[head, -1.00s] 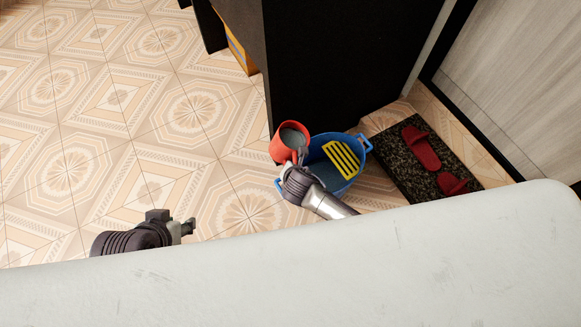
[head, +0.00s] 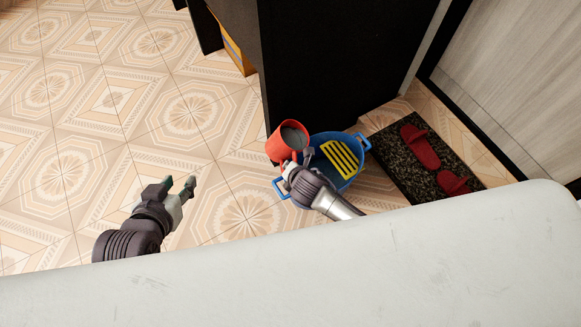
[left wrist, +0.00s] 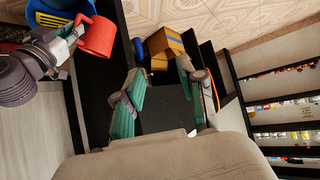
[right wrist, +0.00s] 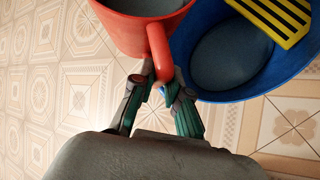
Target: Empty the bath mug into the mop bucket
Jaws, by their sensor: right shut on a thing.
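The red bath mug (head: 276,150) holds grey liquid and is at the left rim of the blue mop bucket (head: 312,185). In the head view its mouth faces up and toward the bucket; I cannot tell how far it tilts. My right gripper (right wrist: 160,92) is shut on the mug's handle (right wrist: 159,50). The bucket has a yellow slotted wringer (head: 341,158) and grey liquid inside, which shows in the right wrist view (right wrist: 230,55). My left gripper (head: 178,184) is open and empty, well left of the mug; its spread fingers show in the left wrist view (left wrist: 160,75).
A black cabinet (head: 330,60) stands right behind the mug and bucket. A dark mat (head: 405,165) with red slippers (head: 420,148) lies right of the bucket. A pale surface (head: 300,260) fills the near side. Tiled floor (head: 90,110) is clear on the left.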

